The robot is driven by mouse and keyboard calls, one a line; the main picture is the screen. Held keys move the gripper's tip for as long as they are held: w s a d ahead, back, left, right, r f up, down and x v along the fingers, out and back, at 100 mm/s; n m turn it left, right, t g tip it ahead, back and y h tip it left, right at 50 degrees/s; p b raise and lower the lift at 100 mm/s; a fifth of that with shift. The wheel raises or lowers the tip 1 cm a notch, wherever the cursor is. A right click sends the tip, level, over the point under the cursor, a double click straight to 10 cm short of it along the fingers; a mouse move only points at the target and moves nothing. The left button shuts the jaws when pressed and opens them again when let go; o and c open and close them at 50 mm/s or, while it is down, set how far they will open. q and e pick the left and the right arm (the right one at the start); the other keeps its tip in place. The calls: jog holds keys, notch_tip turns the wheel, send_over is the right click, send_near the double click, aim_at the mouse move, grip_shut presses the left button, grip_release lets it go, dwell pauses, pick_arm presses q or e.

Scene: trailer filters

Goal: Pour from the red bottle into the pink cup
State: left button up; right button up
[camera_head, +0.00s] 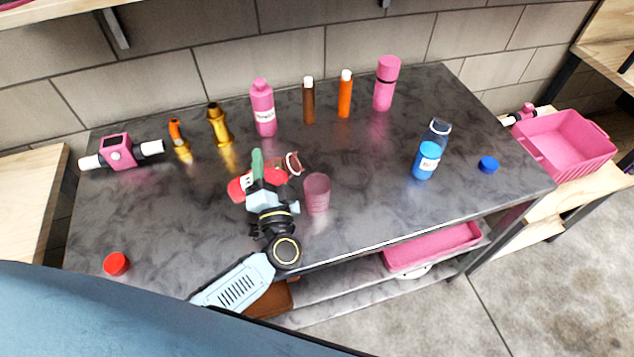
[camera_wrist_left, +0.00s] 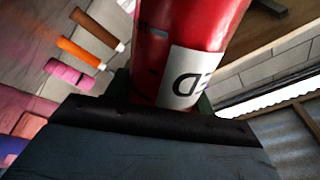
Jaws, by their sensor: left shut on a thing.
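My left gripper (camera_head: 259,175) is shut on the red bottle (camera_head: 240,187), near the middle of the table. The bottle lies tilted nearly sideways, with its open neck (camera_head: 293,163) pointing right. The pink cup (camera_head: 317,192) stands upright on the table, just right of the gripper and nearer the front than the bottle's neck. I cannot tell whether anything flows from the bottle. In the left wrist view the red bottle (camera_wrist_left: 190,35) fills the top middle, with part of a white label showing. My right gripper is not in view.
A red cap (camera_head: 116,264) lies at the front left. A pink bottle (camera_head: 263,108), brown tube (camera_head: 308,101), orange tube (camera_head: 345,94) and pink flask (camera_head: 384,83) stand along the back. A blue bottle (camera_head: 427,152) and blue cap (camera_head: 488,165) are at the right.

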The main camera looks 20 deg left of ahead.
pick_arm(q)
jog(key=shift+a+f+m+b, duration=0.15)
jog(key=shift+f+m+b, duration=0.75)
jog(key=shift+b, duration=0.35)
dwell(1.0)
jog(key=shift+m+t+h+b, duration=0.5)
jog(key=shift+m+b, duration=0.15)
jog(key=shift+m, duration=0.55)
dwell(1.3)
jog(key=shift+w+d+r+m+h+p, duration=0.15)
jog(key=shift+r+m+p, duration=0.25)
jog(key=shift+p, duration=0.45)
jog(key=shift+s+d+r+m+h+p, duration=0.15)
jog(key=shift+m+p, duration=0.3)
jog(key=shift+p, duration=0.35)
jog(key=shift+w+d+r+m+p, duration=0.1)
jog(key=shift+r+m+p, duration=0.3)
jog(key=shift+p, duration=0.45)
dwell(0.8)
